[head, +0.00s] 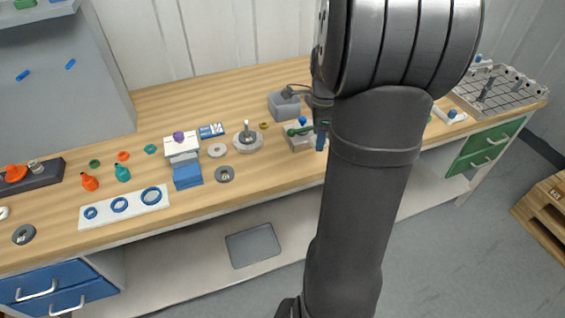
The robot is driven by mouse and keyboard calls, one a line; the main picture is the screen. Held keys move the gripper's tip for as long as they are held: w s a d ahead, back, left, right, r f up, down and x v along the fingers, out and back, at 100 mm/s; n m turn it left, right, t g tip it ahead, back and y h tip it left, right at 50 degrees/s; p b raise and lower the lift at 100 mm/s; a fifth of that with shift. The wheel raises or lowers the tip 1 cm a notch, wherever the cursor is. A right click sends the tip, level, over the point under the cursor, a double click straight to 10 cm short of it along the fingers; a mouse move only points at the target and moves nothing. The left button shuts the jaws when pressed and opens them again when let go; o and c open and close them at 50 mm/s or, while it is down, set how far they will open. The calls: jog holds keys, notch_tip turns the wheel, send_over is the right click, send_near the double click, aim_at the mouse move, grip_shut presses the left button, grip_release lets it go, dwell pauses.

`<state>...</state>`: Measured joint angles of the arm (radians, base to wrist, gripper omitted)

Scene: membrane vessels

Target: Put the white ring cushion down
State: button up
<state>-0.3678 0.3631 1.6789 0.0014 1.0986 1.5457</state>
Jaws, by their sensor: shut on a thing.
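My gripper (297,92) shows only in part, as dark pieces at the left edge of my arm, over the grey open box (283,107) on the bench. It is shut, but my arm hides most of it, and I cannot make out the white ring cushion in its fingers. A small pale ring (217,150) lies flat on the bench, left of a round metal piece with an upright knob (247,140); I cannot tell what this ring is.
A white board with blue rings (145,208), a blue block (187,176) and a grey ring (225,174) stand on the wooden bench. A fixture with a green handle (299,130) is beside my arm. A wire rack (505,92) is far right. Bare wood shows along the back.

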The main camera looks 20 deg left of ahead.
jog(key=shift+s+d+f, duration=0.2)
jog(key=shift+s+d, duration=0.1)
jog(key=shift+d, duration=0.25)
send_over(283, 163)
notch_tip(283, 163, down, 7)
jog(key=shift+s+f, duration=0.1)
jog(key=shift+f, duration=1.9)
jog(key=shift+f, duration=0.15)
jog(key=o, duration=1)
jog(key=shift+c, duration=0.2)
